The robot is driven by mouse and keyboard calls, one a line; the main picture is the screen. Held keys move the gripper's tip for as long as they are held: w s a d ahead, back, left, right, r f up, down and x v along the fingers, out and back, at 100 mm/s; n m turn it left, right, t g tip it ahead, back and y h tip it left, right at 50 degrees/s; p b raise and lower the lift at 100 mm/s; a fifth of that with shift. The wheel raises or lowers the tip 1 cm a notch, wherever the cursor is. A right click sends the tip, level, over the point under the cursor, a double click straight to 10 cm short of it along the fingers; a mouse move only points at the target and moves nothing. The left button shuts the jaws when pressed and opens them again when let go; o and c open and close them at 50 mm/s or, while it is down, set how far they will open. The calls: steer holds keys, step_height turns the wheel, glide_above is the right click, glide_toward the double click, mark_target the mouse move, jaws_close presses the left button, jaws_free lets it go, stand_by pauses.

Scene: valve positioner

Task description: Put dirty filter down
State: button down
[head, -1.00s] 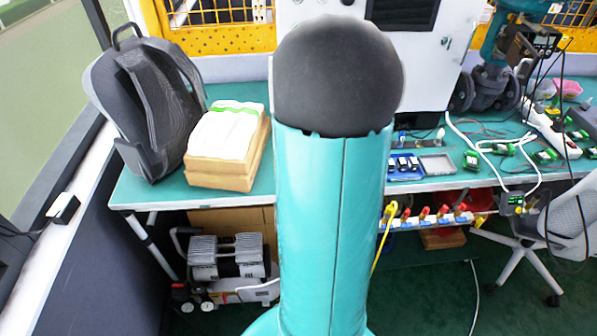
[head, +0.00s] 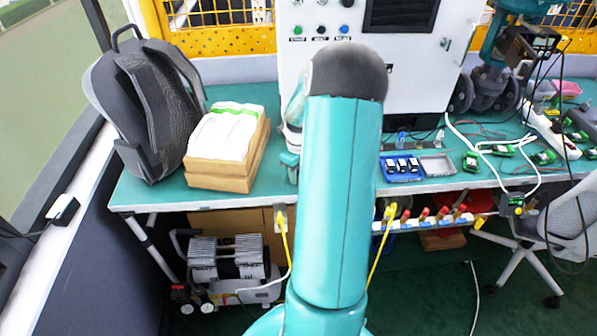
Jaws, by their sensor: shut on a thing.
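My teal arm with its dark rounded joint stands upright in the middle of the head view and covers the centre of the bench. My gripper's fingers do not show; they are hidden behind the arm or out of view. No dirty filter can be made out. A small white and teal part shows just left of my arm, over the bench, but I cannot tell what it is.
A green-topped bench (head: 150,193) runs across the view. A dark backpack (head: 150,105) and a brown box (head: 222,176) with white packs (head: 222,135) stand at left. A white cabinet (head: 420,85) stands behind. A blue tray (head: 402,168) and green circuit boards lie right. A compressor (head: 228,258) sits below.

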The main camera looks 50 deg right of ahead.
steer(key=shift+f, duration=0.1)
steer(key=c, duration=0.9)
jaws_free()
steer(key=shift+c, duration=0.2)
step_height(320, 180, up, 12)
